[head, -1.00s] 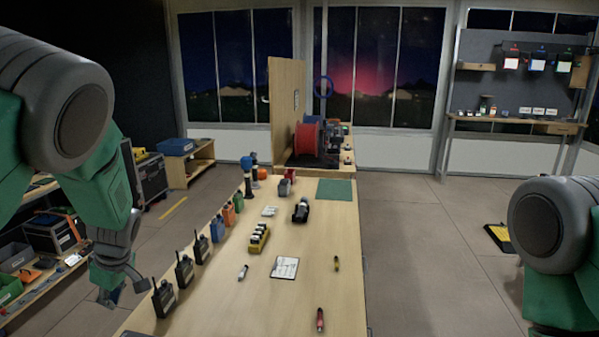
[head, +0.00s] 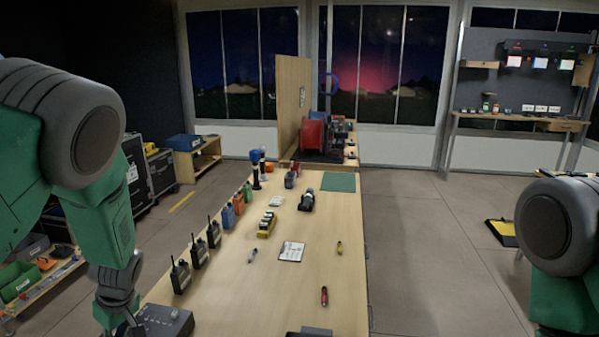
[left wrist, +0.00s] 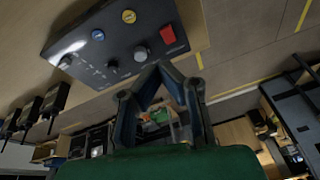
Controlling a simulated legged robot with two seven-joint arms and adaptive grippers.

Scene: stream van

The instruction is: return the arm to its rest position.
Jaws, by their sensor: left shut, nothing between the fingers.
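My left arm (head: 105,235) comes in from the left in the head view and hangs down at the table's near left corner. In the left wrist view my left gripper (left wrist: 157,76) has its two fingers meeting at the tips, shut and empty. A dark control box (left wrist: 115,45) with knobs and a red button lies just beyond the fingertips in that view. I cannot tell whether they touch it. The box also shows at the bottom of the head view (head: 168,321), beside the gripper. My right arm shows only as an upper part (head: 560,240) at the right; its gripper is out of view.
The long wooden table (head: 225,300) carries several radios (head: 180,276), a yellow battery block (head: 267,224), a notepad (head: 291,252), a red marker (head: 324,296) and a red cable reel (head: 313,135). Shelves with bins (head: 22,283) stand at the left. The floor right of the table is open.

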